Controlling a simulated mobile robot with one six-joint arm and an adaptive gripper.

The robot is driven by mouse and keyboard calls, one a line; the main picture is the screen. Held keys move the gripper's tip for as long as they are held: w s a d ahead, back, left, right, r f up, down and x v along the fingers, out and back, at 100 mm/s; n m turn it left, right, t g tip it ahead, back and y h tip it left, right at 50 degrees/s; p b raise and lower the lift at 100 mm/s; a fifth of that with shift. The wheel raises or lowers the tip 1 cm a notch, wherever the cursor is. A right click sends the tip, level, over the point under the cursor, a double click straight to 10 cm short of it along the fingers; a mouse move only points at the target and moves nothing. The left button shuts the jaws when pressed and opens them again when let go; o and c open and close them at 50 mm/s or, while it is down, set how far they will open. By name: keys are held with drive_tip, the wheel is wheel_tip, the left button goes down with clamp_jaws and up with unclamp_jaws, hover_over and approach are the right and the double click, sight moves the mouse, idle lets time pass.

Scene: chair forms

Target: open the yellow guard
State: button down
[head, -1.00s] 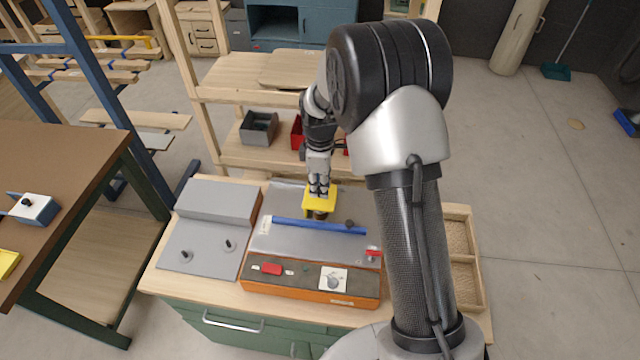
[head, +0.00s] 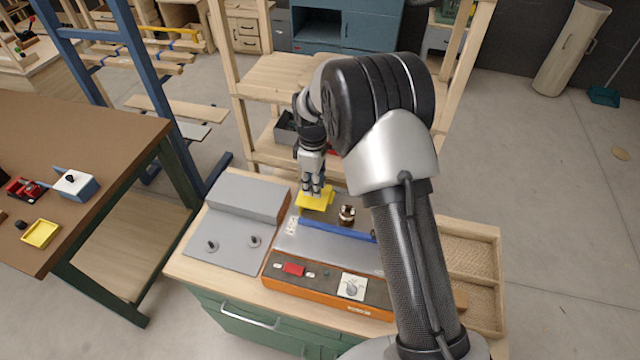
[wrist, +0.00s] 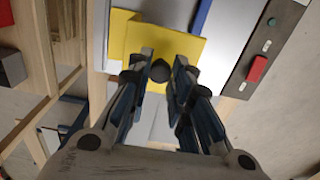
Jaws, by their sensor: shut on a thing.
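The yellow guard (head: 314,203) is a flat yellow plate at the back of the grey-topped orange machine (head: 330,289). In the head view it lies to the left of a brass fitting (head: 346,215), which stands uncovered. My gripper (head: 316,190) points down onto the guard. In the wrist view my gripper (wrist: 160,72) is shut on a small dark knob (wrist: 159,70) on the guard (wrist: 128,34). The fingers hide part of the guard.
A blue bar (head: 330,229) lies across the machine top, close in front of the guard. A grey block (head: 246,194) and a grey plate with two dark knobs (head: 216,259) are at the left. A divided wooden tray (head: 497,282) is at the right. Wooden shelves (head: 270,76) stand behind.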

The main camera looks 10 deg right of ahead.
drive_tip(key=c, duration=1.4)
unclamp_jaws()
wheel_tip(320, 180, up, 12)
drive_tip(key=shift+r, duration=0.1)
